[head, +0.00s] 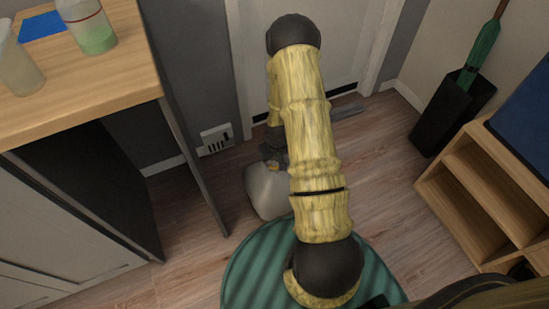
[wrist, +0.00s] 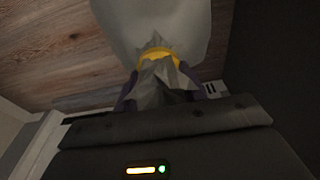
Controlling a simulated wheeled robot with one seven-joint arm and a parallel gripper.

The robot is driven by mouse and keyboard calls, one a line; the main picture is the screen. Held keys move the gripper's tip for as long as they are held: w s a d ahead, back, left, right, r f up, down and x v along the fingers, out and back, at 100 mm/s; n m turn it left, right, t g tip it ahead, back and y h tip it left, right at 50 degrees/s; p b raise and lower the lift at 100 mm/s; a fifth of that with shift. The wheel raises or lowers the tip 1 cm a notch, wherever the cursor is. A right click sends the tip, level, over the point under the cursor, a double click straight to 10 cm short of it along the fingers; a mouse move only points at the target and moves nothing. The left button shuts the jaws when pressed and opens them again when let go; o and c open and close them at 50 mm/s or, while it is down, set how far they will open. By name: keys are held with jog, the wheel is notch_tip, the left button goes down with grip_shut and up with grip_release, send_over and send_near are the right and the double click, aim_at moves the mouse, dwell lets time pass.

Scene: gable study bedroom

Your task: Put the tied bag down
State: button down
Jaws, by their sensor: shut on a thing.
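The tied bag (head: 267,190) is pale grey and hangs low near the floor, partly hidden behind my arm in the head view. In the wrist view the bag (wrist: 150,25) fills the top middle, with a yellow tie (wrist: 158,55) around its gathered neck. My gripper (wrist: 160,92) is shut on the grey neck just beyond the tie. In the head view my gripper (head: 272,155) is mostly hidden by my arm. I cannot tell whether the bag touches the floor.
A wooden counter (head: 120,88) with a bottle (head: 90,30) and a cup (head: 18,65) is at left. A green striped round surface (head: 248,265) lies below my arm. A wooden shelf (head: 475,190) and black umbrella stand (head: 450,112) are at right. Wood floor (head: 375,150) is clear between.

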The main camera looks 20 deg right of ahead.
aim_at(275, 165)
jog(key=shift+f+b, duration=0.85)
jog(key=shift+f, duration=1)
jog(key=c, duration=0.8)
grip_release()
jog(key=shift+f, duration=0.15)
jog(key=shift+s, duration=0.1)
jog(key=r+p, duration=0.1)
jog(key=r, duration=0.3)
jog(key=s+r+p, duration=0.1)
jog(key=r+p, duration=0.1)
jog(key=r, duration=0.2)
jog(key=r+p, duration=0.2)
jog(key=r, duration=0.2)
jog(key=shift+s+r, duration=0.1)
jog(key=shift+s, duration=0.25)
